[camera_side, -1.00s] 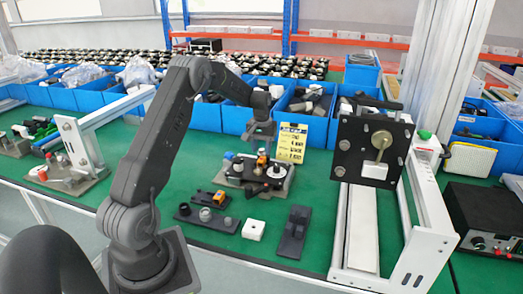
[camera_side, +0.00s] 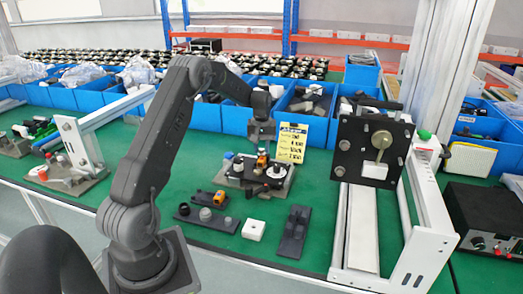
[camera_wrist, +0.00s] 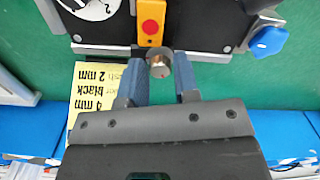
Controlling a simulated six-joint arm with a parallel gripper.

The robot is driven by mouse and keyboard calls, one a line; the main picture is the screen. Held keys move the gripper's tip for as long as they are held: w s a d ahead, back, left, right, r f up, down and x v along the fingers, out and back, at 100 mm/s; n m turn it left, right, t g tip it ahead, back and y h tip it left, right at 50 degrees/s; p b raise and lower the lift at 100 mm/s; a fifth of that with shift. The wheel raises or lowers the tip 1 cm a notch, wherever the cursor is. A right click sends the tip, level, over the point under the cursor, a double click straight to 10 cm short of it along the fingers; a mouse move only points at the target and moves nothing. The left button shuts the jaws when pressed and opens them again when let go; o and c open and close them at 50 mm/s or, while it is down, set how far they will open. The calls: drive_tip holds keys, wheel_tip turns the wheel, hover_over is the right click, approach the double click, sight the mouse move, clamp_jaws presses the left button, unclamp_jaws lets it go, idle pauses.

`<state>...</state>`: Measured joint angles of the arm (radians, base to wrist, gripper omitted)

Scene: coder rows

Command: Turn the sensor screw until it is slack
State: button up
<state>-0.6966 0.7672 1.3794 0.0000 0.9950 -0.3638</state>
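The sensor screw, a small brass-coloured cylinder with a grey collar (camera_wrist: 158,66), shows in the wrist view just below a yellow block with a red button (camera_wrist: 152,24). My gripper (camera_wrist: 160,76) has one blue-grey finger on each side of it, very close. I cannot tell whether the fingers press on it. In the side view my gripper (camera_side: 262,143) points down at the fixture plate (camera_side: 281,188), at its orange and dark parts. The screw itself is too small to make out there.
A yellow note card (camera_side: 291,143) stands right behind the fixture. A blue knob (camera_wrist: 268,41) is to the right in the wrist view. A white block (camera_side: 253,230), a dark stand (camera_side: 293,232) and a small parts tray (camera_side: 208,217) lie in front. Blue bins line the back.

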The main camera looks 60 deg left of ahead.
drive_tip(key=shift+o, duration=0.9)
drive_tip(key=shift+r, duration=2.5)
drive_tip(key=shift+r, duration=0.1)
drive_tip(key=s+d+r+m+t+y, duration=0.1)
drive_tip(key=s+d+r+m, duration=0.2)
drive_tip(key=d+r, duration=0.6)
drive_tip(key=s+d+r+m+t, duration=0.25)
drive_tip(key=d+r, duration=0.25)
drive_tip(key=d, duration=0.8)
drive_tip(key=s+d+m+t, duration=0.1)
drive_tip(key=s+d+m, duration=0.2)
drive_tip(key=s+d, duration=0.3)
drive_tip(key=s+d+m+t+h, duration=0.1)
drive_tip(key=s+d+m, duration=0.2)
drive_tip(key=s+d, duration=0.4)
drive_tip(key=s, duration=0.4)
drive_tip(key=shift+s+f+m, duration=0.35)
drive_tip(key=shift+f, duration=0.05)
